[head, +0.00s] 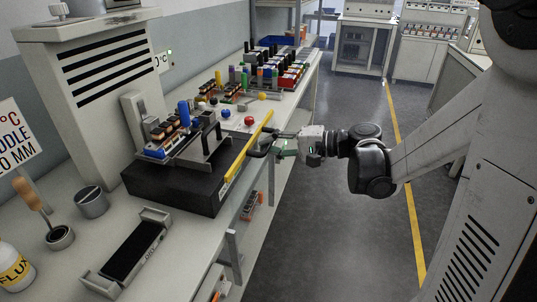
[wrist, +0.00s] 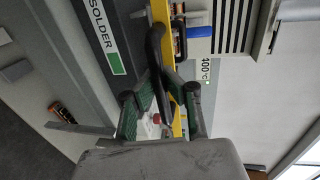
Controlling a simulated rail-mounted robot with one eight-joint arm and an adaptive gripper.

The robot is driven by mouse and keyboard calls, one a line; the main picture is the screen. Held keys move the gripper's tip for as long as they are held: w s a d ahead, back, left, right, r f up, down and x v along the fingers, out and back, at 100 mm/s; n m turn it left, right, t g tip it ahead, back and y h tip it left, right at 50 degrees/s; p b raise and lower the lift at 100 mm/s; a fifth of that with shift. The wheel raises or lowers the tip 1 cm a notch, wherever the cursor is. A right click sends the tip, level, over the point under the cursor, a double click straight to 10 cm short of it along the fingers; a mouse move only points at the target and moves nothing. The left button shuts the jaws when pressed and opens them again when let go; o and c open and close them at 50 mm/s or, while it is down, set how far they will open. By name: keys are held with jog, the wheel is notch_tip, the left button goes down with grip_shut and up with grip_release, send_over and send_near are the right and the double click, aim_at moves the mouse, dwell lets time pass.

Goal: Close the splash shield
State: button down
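The splash shield shows as a long yellow-edged strip (head: 239,160) along the aisle side of the black solder unit (head: 165,187). Its yellow edge also shows in the wrist view (wrist: 161,12). A curved black handle (wrist: 155,48) stands out from the shield. My gripper (head: 272,144) is at the shield's aisle side, level with the handle. In the wrist view its two fingers (wrist: 160,96) stand apart with the handle between them, and a gap seems to show on either side. Contact with the handle cannot be made out. The shield's hinge is hidden.
A rack with blue and copper parts (head: 170,135) stands above the solder unit. A black tray (head: 130,252), a metal cup (head: 92,202) and a flux bottle (head: 14,268) are on the near bench. Coloured connectors (head: 235,88) fill the far bench. The aisle floor (head: 320,230) is clear.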

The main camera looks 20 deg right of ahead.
notch_tip(320, 180, up, 10)
jog(key=p, duration=0.5)
jog(key=shift+r, duration=0.35)
jog(key=shift+w, duration=0.1)
jog(key=c, duration=2.3)
grip_release()
jog(key=shift+r, duration=0.1)
jog(key=o, duration=0.6)
jog(key=shift+d, duration=0.15)
jog(key=v, duration=1.2)
